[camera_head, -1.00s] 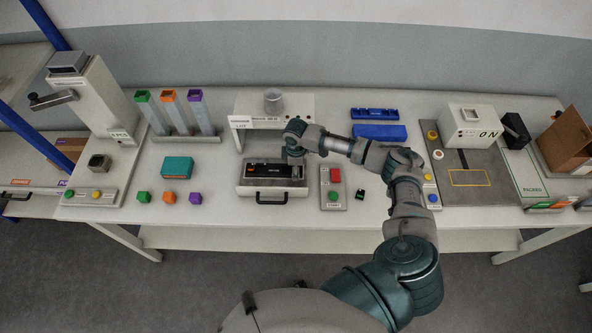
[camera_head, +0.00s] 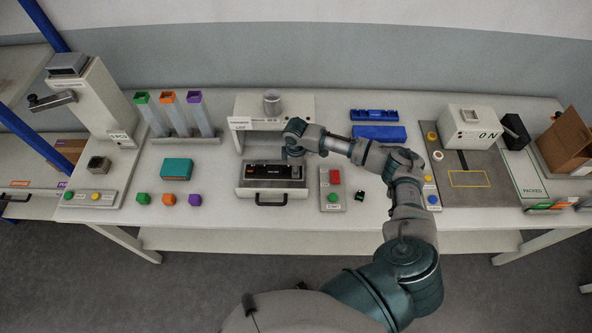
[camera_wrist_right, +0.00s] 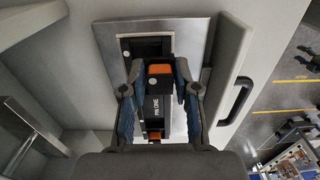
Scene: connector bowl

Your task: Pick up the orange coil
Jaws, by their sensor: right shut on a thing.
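My right gripper (camera_head: 292,150) is over the grey tray with a black handle (camera_head: 245,190). In the wrist view its fingers (camera_wrist_right: 157,78) are shut on a black block with an orange patch and white lettering (camera_wrist_right: 157,106). The block sits in or just above a dark slot in the tray's metal plate (camera_wrist_right: 195,40); I cannot tell whether it is lifted. I cannot tell whether this block is the coil. A small orange block (camera_head: 168,199) lies at the table's front, between a green and a purple one. My left gripper is out of view.
A teal box (camera_head: 177,168) and three tubes with green, orange and purple tops (camera_head: 181,118) stand left of the tray. A panel with red and green buttons (camera_head: 333,190) is close on its right. A pale raised stand (camera_head: 299,107) is behind the tray.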

